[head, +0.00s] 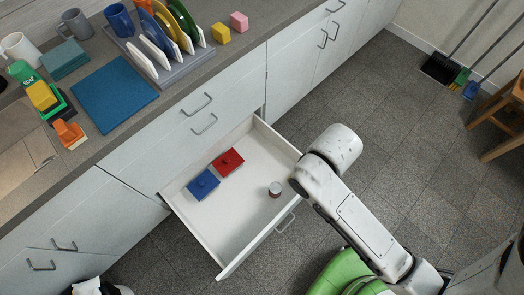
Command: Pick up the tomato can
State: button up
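A red box (228,162) and a blue box (202,185) lie in the drawer left of the can. The counter above holds a dish rack (173,72), a blue mat (114,94) and mugs. A wooden stool (505,112) stands at the right. The floor (385,110) between is clear.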

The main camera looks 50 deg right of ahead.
aim_at(275, 189)
jog(key=i+j, duration=0.3)
jog(key=i, duration=0.15)
jog(key=i+j+u, duration=0.15)
jog(key=i+j, duration=0.2)
jog(key=i, duration=0.05)
